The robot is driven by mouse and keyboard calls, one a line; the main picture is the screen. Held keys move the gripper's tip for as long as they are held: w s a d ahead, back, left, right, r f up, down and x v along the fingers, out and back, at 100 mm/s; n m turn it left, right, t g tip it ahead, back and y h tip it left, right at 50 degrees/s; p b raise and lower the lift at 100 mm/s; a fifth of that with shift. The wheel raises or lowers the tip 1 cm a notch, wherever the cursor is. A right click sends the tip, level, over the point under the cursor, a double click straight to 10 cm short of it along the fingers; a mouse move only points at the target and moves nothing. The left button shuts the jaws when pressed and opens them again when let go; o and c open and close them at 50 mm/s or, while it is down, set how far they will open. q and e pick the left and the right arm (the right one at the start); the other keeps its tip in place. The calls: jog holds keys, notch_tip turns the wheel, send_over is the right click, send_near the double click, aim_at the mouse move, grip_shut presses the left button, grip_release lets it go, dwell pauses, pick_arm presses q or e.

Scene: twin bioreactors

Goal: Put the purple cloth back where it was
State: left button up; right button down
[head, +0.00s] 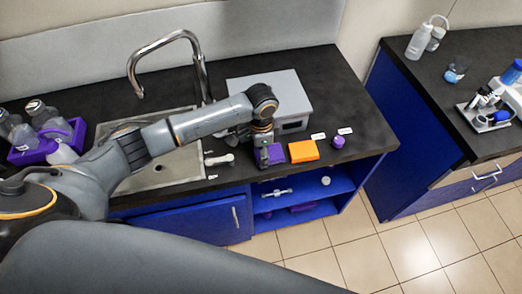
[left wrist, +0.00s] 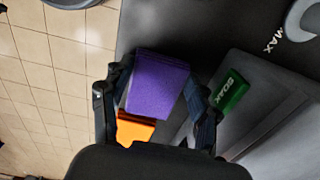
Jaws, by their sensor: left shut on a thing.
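The purple cloth (head: 272,154) is a folded block held by my left gripper (head: 264,150) at the counter's front edge, just left of the orange cloth (head: 303,151). In the left wrist view the purple cloth (left wrist: 157,82) sits between the two dark fingers, which are shut on it. The orange cloth (left wrist: 135,129) shows partly behind it there. I cannot tell whether the purple cloth touches the counter. My right gripper is not in view.
A sink (head: 160,160) with a tall faucet (head: 165,42) lies left of the cloths. A grey box (head: 285,88) stands behind them. A small purple item (head: 338,142) and white labels are to the right. Open blue shelves (head: 330,188) lie below the front edge.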

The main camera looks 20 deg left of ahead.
pick_arm(q)
jog(key=o, duration=0.7)
jog(key=shift+f, duration=0.1)
jog(key=shift+c, duration=0.2)
notch_tip(320, 180, up, 12)
jog(key=b, duration=0.1)
